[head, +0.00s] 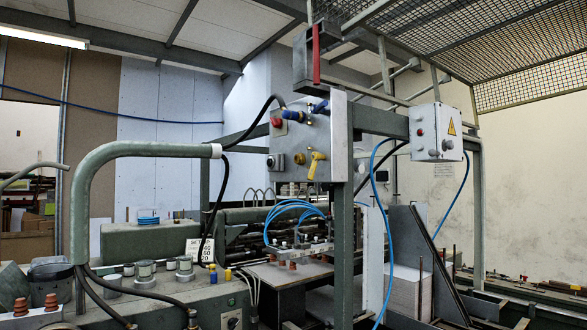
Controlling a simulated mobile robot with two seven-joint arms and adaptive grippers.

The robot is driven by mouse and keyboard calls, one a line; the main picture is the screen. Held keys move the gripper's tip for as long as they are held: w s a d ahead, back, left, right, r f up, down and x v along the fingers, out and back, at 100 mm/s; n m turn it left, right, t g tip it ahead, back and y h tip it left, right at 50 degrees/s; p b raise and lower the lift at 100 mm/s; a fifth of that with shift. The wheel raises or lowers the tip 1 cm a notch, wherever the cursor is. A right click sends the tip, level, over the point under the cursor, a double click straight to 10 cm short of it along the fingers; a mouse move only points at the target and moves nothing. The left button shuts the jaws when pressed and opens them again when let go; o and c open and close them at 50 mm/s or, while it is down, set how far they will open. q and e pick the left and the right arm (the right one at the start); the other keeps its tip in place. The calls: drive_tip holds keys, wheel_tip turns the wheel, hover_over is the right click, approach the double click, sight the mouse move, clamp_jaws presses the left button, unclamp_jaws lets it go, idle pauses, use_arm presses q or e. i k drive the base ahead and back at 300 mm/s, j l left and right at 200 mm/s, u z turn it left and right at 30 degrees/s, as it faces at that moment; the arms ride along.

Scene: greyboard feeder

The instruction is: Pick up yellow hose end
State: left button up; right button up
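A yellow fitting (316,166) with a short cross-piece and a downward stem sits on the front of the grey control box (338,140). A small yellow piece (228,274) stands on the green machine top, beside a small blue-and-yellow piece (212,272). I cannot tell for sure which of these is the yellow hose end. Neither of my grippers is in view, and nothing yellow is seen to be held.
A blue fitting (293,115) with a black hose is on the same box. A thick green pipe (140,150) arches at the left. Thin blue hoses (372,200) hang near the post. A second grey box (436,132) with a warning sign is at the right.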

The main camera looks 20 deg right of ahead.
sight(212, 267)
drive_tip(key=i+j+u, duration=0.2)
drive_tip(key=u, duration=1.05)
drive_tip(key=i, duration=0.8)
